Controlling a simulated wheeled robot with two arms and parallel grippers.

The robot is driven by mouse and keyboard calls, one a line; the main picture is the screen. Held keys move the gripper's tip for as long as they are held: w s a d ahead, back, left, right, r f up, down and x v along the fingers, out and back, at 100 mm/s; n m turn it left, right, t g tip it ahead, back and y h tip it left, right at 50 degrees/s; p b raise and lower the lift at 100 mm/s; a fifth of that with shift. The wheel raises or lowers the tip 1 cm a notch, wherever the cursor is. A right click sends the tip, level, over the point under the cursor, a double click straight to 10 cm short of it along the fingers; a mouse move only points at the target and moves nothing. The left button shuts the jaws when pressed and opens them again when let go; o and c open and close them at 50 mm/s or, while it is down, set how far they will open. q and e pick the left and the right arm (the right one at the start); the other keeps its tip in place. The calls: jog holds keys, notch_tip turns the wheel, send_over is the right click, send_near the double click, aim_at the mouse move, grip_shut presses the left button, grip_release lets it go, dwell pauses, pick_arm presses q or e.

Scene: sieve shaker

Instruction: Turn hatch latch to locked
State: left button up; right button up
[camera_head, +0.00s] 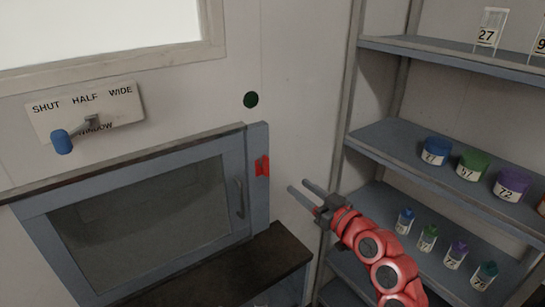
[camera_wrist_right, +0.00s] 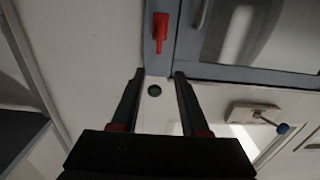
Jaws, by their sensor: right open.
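The red hatch latch (camera_head: 262,166) is on the right frame of the grey hatch (camera_head: 52,238), beside the door handle (camera_head: 240,198). It also shows at the top of the right wrist view (camera_wrist_right: 160,30), where the picture is turned over. My right gripper (camera_head: 298,190) is open and empty, to the right of the latch and a little lower, apart from it. In the right wrist view both fingers (camera_wrist_right: 157,75) point towards the hatch frame, with the latch beyond their tips. My left gripper is not in view.
A window lever plate (camera_head: 85,110) with a blue knob is on the wall above the hatch. A green disc (camera_head: 251,99) is on the wall above the latch. Shelves (camera_head: 390,140) with several labelled jars and bottles stand on the right. A dark ledge (camera_head: 285,250) lies below the hatch.

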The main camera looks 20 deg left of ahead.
aim_at(269, 162)
jog(key=p+x, duration=0.4)
jog(key=x, duration=1)
jog(key=shift+w, duration=0.1)
jog(key=shift+x, duration=1.1)
jog(key=shift+r, duration=0.1)
grip_shut()
